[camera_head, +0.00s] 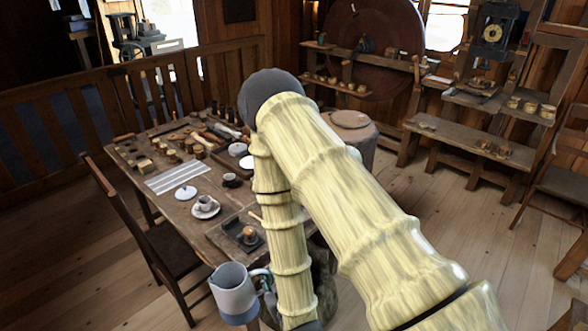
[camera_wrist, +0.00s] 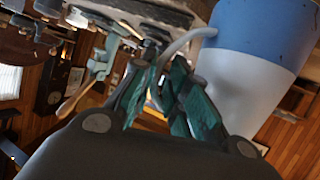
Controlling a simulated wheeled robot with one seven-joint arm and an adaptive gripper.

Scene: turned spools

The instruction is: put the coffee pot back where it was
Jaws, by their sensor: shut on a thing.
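The coffee pot (camera_head: 236,292) is a pale grey jug with a blue lower part. In the head view it is at the bottom, near the front corner of the table, roughly upright. My gripper (camera_wrist: 165,95) has teal fingers and is shut on the pot's handle; the pot (camera_wrist: 250,70) fills the upper right of the wrist view. In the head view my arm hides most of the gripper. Whether the pot's base touches anything cannot be told. The wooden table (camera_head: 160,212) stands behind the pot.
A cup (camera_head: 205,202) on a saucer, a dark tray (camera_head: 228,238) with a small object, a white ruled sheet (camera_head: 178,176) and several turned pieces are on the table. A chair (camera_head: 165,248) stands at its left. My arm hides the table's right part.

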